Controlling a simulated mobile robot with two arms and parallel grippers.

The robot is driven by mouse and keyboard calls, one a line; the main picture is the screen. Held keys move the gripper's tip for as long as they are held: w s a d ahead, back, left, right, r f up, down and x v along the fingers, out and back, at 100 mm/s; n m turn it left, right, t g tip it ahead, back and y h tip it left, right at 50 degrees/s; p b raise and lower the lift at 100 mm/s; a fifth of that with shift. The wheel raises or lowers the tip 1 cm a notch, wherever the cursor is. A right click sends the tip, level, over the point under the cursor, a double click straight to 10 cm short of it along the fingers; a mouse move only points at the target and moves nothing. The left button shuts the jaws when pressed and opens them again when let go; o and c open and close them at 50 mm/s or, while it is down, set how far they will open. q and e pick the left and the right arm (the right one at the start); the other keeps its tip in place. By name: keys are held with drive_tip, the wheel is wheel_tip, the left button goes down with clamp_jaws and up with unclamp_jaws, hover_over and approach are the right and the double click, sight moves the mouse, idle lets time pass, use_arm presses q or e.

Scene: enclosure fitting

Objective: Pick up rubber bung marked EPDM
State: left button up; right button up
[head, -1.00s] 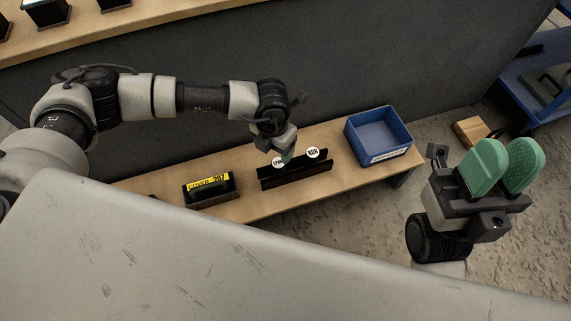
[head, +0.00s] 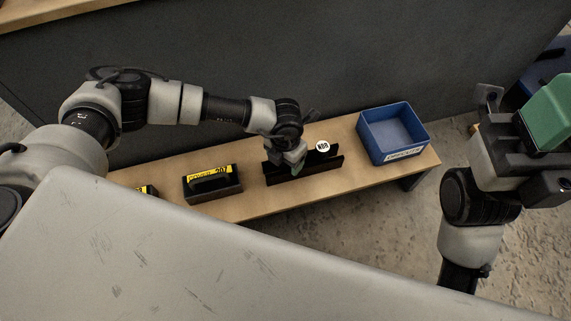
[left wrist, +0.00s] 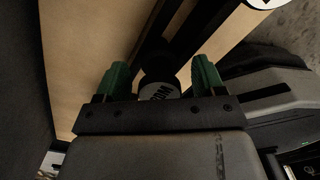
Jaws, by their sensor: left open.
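The rubber bung marked EPDM (left wrist: 160,91) shows in the left wrist view as a dark round piece with a white label, partly cut off by the gripper body. It lies between the two green fingers of my open left gripper (left wrist: 161,80), with a gap visible on each side. In the head view my left gripper (head: 293,159) is over the left part of the black rack (head: 300,170) and hides that bung. My right gripper (head: 548,115) is at the right edge, partly out of frame, with one green finger showing.
A second bung with a white label, seemingly NBR (head: 322,146), stands at the rack's right part. A blue bin (head: 394,133) is right of the rack on the wooden bench (head: 250,207). A black block labelled COVER (head: 212,184) is to the left.

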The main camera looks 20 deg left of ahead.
use_arm(q)
drive_tip(key=shift+r, duration=0.1)
drive_tip(key=c, duration=1.1)
